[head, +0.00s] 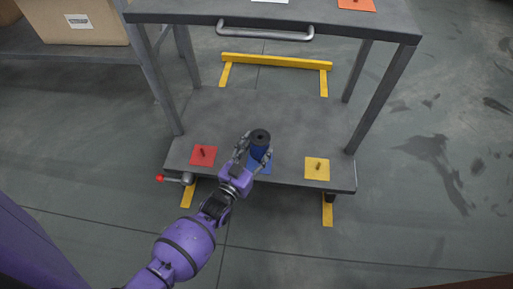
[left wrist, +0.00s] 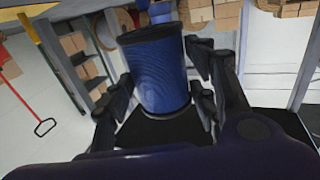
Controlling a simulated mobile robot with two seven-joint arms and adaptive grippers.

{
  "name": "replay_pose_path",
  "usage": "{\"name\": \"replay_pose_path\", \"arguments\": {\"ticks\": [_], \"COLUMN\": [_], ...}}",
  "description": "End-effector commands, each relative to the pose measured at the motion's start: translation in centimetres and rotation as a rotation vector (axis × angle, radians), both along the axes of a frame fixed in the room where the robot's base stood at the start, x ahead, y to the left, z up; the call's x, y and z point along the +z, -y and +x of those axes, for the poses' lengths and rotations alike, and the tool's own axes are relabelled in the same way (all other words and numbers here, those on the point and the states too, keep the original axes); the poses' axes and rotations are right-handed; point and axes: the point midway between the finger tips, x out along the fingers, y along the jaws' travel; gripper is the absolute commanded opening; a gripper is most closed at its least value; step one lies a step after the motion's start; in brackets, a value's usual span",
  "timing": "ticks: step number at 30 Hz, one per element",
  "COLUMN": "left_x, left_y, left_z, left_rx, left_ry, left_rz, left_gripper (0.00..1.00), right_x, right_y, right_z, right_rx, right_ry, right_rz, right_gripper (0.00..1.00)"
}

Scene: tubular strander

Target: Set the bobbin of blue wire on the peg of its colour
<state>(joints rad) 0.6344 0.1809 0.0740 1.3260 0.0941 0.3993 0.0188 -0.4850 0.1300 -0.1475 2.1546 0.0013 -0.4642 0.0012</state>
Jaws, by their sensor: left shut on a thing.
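The bobbin of blue wire (head: 259,147) has a black top flange and stands upright over the blue square (head: 262,168) on the cart's lower shelf. My left gripper (head: 254,153) is around the bobbin and shut on it. The left wrist view shows the blue winding (left wrist: 158,75) between the fingers of my left gripper (left wrist: 163,105). The blue square's peg is hidden, and I cannot tell whether the bobbin rests on the square. A red square (head: 203,156) with a bare peg is to the left, and a yellow square (head: 317,169) with a bare peg is to the right. My right gripper is not in view.
The cart's upper shelf (head: 200,12) overhangs the back, with a grey handle (head: 265,33) and legs at both sides. A red-tipped lever (head: 176,179) sticks out at the lower shelf's left corner. A cardboard box (head: 75,22) stands at the back left.

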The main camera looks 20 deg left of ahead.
Motion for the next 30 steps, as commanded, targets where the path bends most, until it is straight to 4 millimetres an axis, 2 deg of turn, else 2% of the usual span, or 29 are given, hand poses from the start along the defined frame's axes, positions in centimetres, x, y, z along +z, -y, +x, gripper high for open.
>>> {"name": "replay_pose_path", "arguments": {"ticks": [30], "left_x": [0.15], "left_y": [0.01], "left_z": [0.07], "left_rx": [0.000], "left_ry": [0.004], "left_rz": [0.000], "left_gripper": [0.14], "right_x": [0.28], "right_y": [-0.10], "right_z": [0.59], "right_rx": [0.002], "right_ry": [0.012], "right_rz": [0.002], "right_gripper": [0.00]}}
